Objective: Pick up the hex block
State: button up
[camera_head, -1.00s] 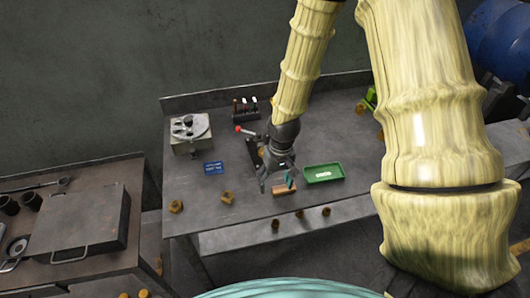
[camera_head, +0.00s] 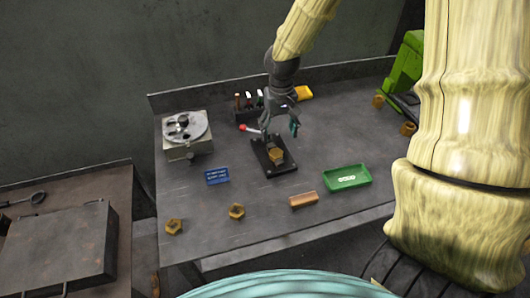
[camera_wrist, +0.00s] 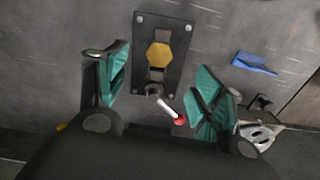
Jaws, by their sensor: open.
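A brass-coloured hex block (camera_head: 276,155) sits on a black clamp fixture (camera_head: 262,165) with a red-tipped lever, mid-table. In the wrist view the hex block (camera_wrist: 158,55) lies flat on the fixture plate (camera_wrist: 178,82), between the fingers in the picture. My gripper (camera_head: 281,128) is open and empty, above and just behind the fixture, apart from the block. In the wrist view its teal finger pads (camera_wrist: 162,72) are spread wide. Two similar hex blocks lie near the front left, one at the edge (camera_head: 174,227) and one further right (camera_head: 237,211).
A copper-coloured bar (camera_head: 303,199) and a green tray (camera_head: 347,178) lie right of the fixture. A tool rack (camera_head: 248,108) is behind. More brass pieces (camera_head: 377,101) lie far right.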

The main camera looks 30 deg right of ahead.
aim_at(276, 153)
jog(key=f, duration=0.2)
jog(key=f+p, duration=0.1)
jog(key=f, duration=0.1)
jog(key=shift+w, duration=0.35)
jog(key=shift+s+f, duration=0.1)
jog(key=shift+f, duration=0.45)
jog(key=shift+w+d+f+p, duration=0.1)
jog(key=shift+w+f+p, duration=0.1)
jog(key=shift+f+p, duration=1.05)
jog(key=shift+f, duration=1.45)
jog(key=c, duration=1.3)
